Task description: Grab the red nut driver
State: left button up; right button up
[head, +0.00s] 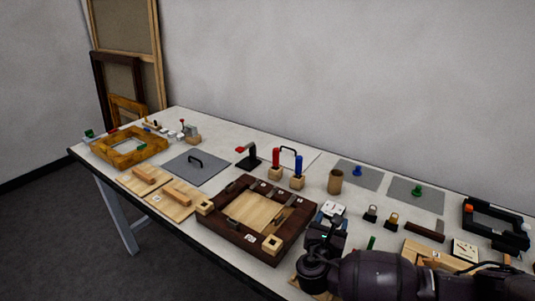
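The red nut driver (276,157) appears to be the upright red handle standing in a small wooden block (275,173) near the middle of the table. A similar blue-handled tool (298,164) stands in its own wooden block just to the right. My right arm comes in from the lower right, and its gripper (325,238) is in front and to the right of the red handle, apart from it. Its fingers are dark and hard to make out, so I cannot tell whether they are open. My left gripper is not in view.
A dark wooden frame (213,222) lies in front of the two handles. A black stand with a red tip (249,157) is just left of the red handle. A brown cup (335,182) stands to the right. A grey mat (188,176) lies farther left.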

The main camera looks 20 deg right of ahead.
aim_at(275, 154)
jog(key=i+j, duration=0.15)
jog(key=i, duration=0.2)
jog(key=i+j, duration=0.2)
jog(key=i, duration=0.15)
jog(key=i+j, duration=0.15)
jog(key=i, duration=0.2)
